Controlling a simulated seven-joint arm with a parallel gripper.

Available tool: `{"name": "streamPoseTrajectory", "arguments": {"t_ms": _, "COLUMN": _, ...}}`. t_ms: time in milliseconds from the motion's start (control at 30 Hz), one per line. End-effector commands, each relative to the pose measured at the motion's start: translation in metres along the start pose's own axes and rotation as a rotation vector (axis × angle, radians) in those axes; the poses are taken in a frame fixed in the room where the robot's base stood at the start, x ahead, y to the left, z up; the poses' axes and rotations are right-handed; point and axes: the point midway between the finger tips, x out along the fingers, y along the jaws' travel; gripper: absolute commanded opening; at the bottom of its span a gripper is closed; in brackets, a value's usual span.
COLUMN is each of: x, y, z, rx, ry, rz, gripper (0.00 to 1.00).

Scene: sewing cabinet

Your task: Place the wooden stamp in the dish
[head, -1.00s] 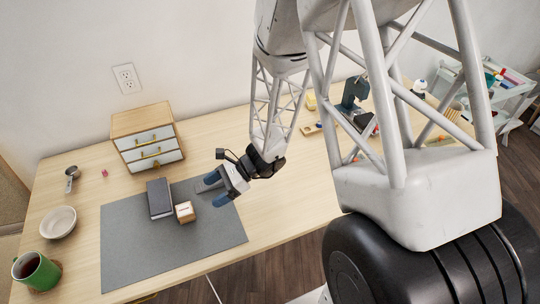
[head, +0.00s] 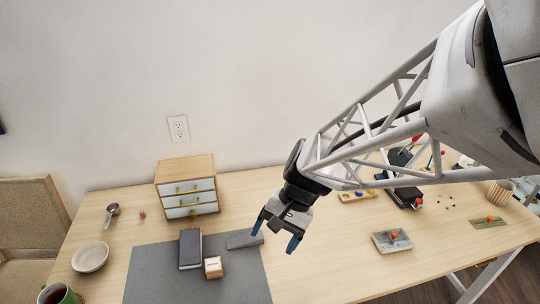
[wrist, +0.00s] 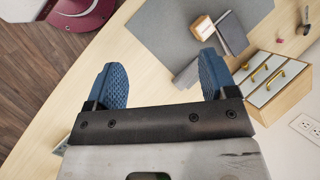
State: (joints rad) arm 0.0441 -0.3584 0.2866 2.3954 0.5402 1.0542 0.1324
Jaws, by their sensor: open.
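The wooden stamp (head: 213,267) is a small light block standing on the grey mat (head: 150,275), just right of a dark book. It also shows at the top of the wrist view (wrist: 203,27), beyond my fingers. The dish (head: 90,257) is a shallow pale bowl on the bare table, left of the mat; its inside looks empty. My gripper (head: 275,237) is open and empty, above the table near the mat's right edge. It is right of the stamp and apart from it. In the wrist view its blue fingers (wrist: 160,65) are spread wide.
The dark book (head: 190,249) lies close beside the stamp. A flat grey piece (head: 244,239) lies at the mat's right edge. A small drawer cabinet (head: 187,187) stands behind. A green mug (head: 60,294) is near the dish.

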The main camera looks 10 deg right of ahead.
Motion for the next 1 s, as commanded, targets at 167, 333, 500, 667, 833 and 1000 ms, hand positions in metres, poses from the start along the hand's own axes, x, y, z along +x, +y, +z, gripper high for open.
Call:
{"name": "streamPoseTrajectory", "arguments": {"t_ms": 167, "x": -0.033, "y": 0.015, "z": 0.022, "rx": -0.159, "ry": 0.134, "rz": 0.095, "gripper": 0.78}}
{"name": "streamPoseTrajectory", "arguments": {"t_ms": 333, "x": -0.062, "y": 0.029, "z": 0.042, "rx": -0.3, "ry": 0.259, "rz": 0.192, "gripper": 0.78}}
{"name": "streamPoseTrajectory", "arguments": {"t_ms": 500, "x": -0.089, "y": 0.043, "z": 0.058, "rx": -0.42, "ry": 0.375, "rz": 0.285, "gripper": 0.78}}
{"name": "streamPoseTrajectory", "arguments": {"t_ms": 667, "x": -0.106, "y": 0.052, "z": 0.069, "rx": -0.492, "ry": 0.448, "rz": 0.347, "gripper": 0.78}}
{"name": "streamPoseTrajectory", "arguments": {"t_ms": 833, "x": -0.113, "y": 0.056, "z": 0.073, "rx": -0.522, "ry": 0.48, "rz": 0.375, "gripper": 0.78}}
{"name": "streamPoseTrajectory", "arguments": {"t_ms": 1000, "x": -0.114, "y": 0.056, "z": 0.073, "rx": -0.525, "ry": 0.482, "rz": 0.377, "gripper": 0.78}}
